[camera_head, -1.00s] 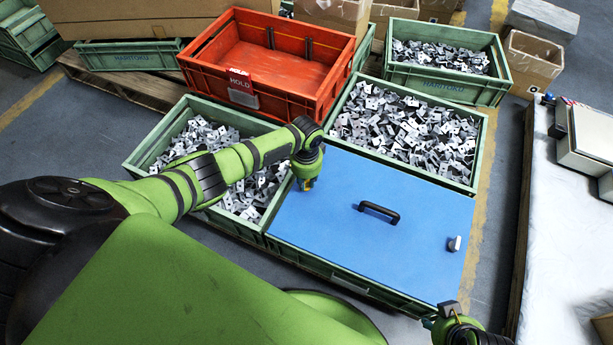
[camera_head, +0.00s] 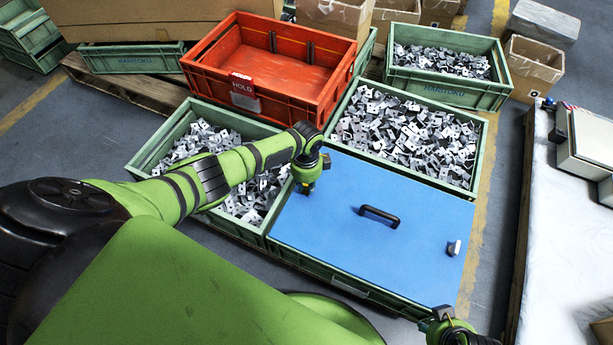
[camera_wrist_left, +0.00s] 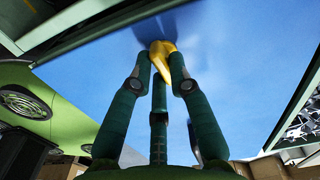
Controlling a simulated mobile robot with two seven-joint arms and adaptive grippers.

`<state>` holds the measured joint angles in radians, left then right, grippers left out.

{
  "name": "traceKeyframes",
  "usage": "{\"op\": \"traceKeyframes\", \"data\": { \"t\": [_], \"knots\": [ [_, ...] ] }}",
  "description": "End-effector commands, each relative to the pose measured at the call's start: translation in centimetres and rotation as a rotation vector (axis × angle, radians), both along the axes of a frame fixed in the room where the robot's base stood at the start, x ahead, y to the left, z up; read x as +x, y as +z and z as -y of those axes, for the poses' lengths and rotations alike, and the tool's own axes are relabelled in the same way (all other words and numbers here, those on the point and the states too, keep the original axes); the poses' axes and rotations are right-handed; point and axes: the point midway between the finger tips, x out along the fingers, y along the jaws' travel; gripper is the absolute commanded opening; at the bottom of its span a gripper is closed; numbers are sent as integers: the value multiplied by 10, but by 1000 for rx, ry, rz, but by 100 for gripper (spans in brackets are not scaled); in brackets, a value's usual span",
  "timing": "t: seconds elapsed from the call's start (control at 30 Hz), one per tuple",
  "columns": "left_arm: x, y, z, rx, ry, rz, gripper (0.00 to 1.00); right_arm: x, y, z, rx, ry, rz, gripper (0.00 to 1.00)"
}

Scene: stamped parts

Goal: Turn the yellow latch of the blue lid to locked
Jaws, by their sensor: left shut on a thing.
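The blue lid (camera_head: 345,235) lies flat on a green crate, with a black handle (camera_head: 379,216) at its middle. My left gripper (camera_head: 306,187) points down at the lid's far left part. In the left wrist view, its dark green fingers (camera_wrist_left: 160,82) are shut on the yellow latch (camera_wrist_left: 163,50), which stands against the blue lid surface. The fingers partly cover the latch, so I cannot tell its exact angle. A pale grey fitting (camera_head: 454,247) sits near the lid's right edge. My right gripper (camera_head: 447,322) shows only partly at the bottom edge, close to the lid's near right corner.
Green crates of metal parts stand left (camera_head: 160,150) of and behind (camera_head: 478,150) the lid. A red crate (camera_head: 330,103) marked HOLD rises behind my left forearm. A pale table (camera_head: 560,250) is at the right. The lid's top around the handle is clear.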

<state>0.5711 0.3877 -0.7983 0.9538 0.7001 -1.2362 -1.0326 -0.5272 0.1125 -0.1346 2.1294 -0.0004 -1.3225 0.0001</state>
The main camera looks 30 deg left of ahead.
Motion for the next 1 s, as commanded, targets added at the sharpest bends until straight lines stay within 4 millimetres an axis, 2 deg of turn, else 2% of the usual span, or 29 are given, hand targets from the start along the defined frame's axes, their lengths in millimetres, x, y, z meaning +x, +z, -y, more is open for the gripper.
{"op": "traceKeyframes", "data": {
  "t": [0.47,0.5,0.53,0.87,1.0],
  "knots": [
    [0,0,1,-3,-14,0,0,0,-1,0,1,0,-1,40],
    [0,0,2,-3,-14,0,31,0,-1,0,1,0,-1,40],
    [0,0,2,-3,-14,0,43,0,-1,0,1,0,-1,40],
    [0,0,1,-2,-13,0,44,0,-2,-1,1,1,-3,40],
    [1,7,1,-3,-12,2,44,0,-2,-1,1,1,-3,40]
  ]
}}
